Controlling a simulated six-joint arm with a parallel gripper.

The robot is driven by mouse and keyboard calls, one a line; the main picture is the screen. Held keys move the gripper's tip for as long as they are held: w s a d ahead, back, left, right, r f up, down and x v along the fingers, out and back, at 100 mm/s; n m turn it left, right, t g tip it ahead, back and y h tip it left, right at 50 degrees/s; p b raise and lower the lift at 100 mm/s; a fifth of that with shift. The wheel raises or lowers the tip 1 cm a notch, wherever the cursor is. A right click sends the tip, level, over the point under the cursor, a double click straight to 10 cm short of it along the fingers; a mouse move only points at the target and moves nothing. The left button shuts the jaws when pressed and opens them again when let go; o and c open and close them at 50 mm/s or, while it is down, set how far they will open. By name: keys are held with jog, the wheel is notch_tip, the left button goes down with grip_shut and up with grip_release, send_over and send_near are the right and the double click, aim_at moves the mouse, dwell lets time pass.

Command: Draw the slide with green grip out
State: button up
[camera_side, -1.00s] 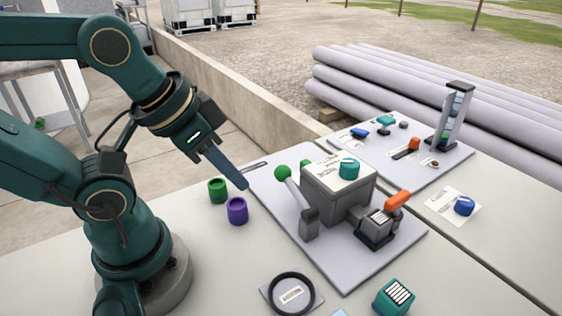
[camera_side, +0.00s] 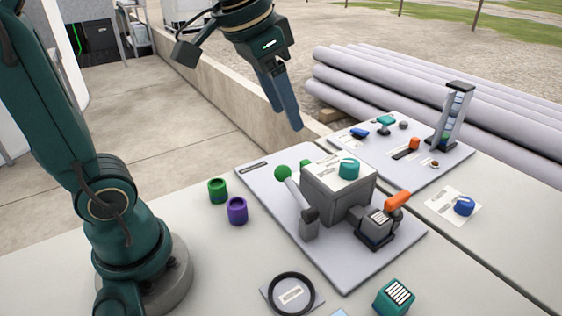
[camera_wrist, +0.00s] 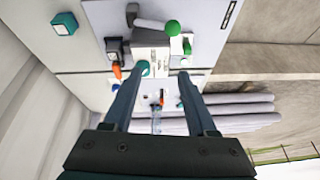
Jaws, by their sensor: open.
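The green grip (camera_side: 306,164) shows only in part in the side view, behind the grey box (camera_side: 335,196); the slide itself is hidden there. In the wrist view the green grip (camera_wrist: 187,48) stands out from the box's right side. A lever with a green ball (camera_side: 283,172) is a separate part in front of the box. My gripper (camera_side: 288,122) is open and empty, in the air above and behind the box. In the wrist view my gripper (camera_wrist: 158,74) has its fingers spread, with nothing between them.
Green (camera_side: 217,190) and purple (camera_side: 237,211) cups stand to the left. A second panel (camera_side: 440,168) with a tall rack (camera_side: 453,115) lies behind. The air around my gripper is clear.

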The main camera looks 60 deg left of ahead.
jog(key=w+a+f+g, duration=0.1)
jog(key=w+a+f, duration=0.15)
jog(key=w, duration=0.45)
jog(key=n+g, duration=0.1)
jog(key=g, duration=0.2)
send_over(306, 161)
jog(key=f, duration=1)
jog(key=shift+w+d+f, duration=0.2)
jog(key=shift+d+f, duration=0.1)
jog(key=shift+g, duration=0.3)
jog(key=shift+s+a+f, duration=0.15)
jog(key=shift+f, duration=1.65)
jog(key=shift+s+a+f, duration=0.1)
jog(key=shift+f, duration=1.65)
grip_shut()
